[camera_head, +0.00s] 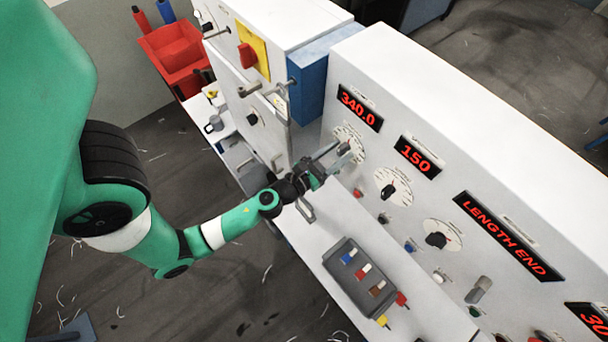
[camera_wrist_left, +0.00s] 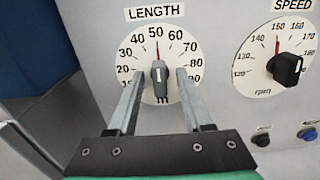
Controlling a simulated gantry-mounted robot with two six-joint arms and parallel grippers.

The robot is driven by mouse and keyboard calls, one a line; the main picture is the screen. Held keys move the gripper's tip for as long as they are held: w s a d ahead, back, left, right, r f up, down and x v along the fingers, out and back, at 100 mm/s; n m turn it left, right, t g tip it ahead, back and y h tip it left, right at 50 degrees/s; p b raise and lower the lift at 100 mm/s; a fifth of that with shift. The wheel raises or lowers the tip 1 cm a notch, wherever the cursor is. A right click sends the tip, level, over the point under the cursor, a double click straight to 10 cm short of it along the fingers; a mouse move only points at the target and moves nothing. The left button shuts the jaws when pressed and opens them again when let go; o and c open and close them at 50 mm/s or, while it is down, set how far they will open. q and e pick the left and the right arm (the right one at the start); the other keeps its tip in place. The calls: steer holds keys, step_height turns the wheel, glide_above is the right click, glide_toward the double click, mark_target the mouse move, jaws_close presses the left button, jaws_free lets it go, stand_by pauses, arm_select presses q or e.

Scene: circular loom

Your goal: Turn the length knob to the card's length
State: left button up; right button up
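The length knob (camera_wrist_left: 160,80) is a grey bar knob with a white line, on a round white dial (camera_wrist_left: 129,50) marked LENGTH. Its line points up, near 50, where a red mark also sits. In the head view, the length dial (camera_head: 358,155) is below the 340.0 display. My left gripper (camera_wrist_left: 160,76) is open, with one finger on each side of the knob. A gap shows between each finger and the knob in the wrist view. In the head view, my left gripper (camera_head: 336,154) reaches to the panel. I cannot make out a length card. My right gripper is not in view.
The speed knob (camera_wrist_left: 286,69) is black and sits right of the length dial. The 340.0 display (camera_head: 360,108), the 150 display (camera_head: 417,156) and the LENGTH END display (camera_head: 507,236) are lit. A dark box (camera_head: 347,281) with coloured rockers lies on the white ledge.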

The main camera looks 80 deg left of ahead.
arm_select(q)
steer(key=b+v, duration=0.2)
steer(key=v, duration=0.5)
stand_by(0.3)
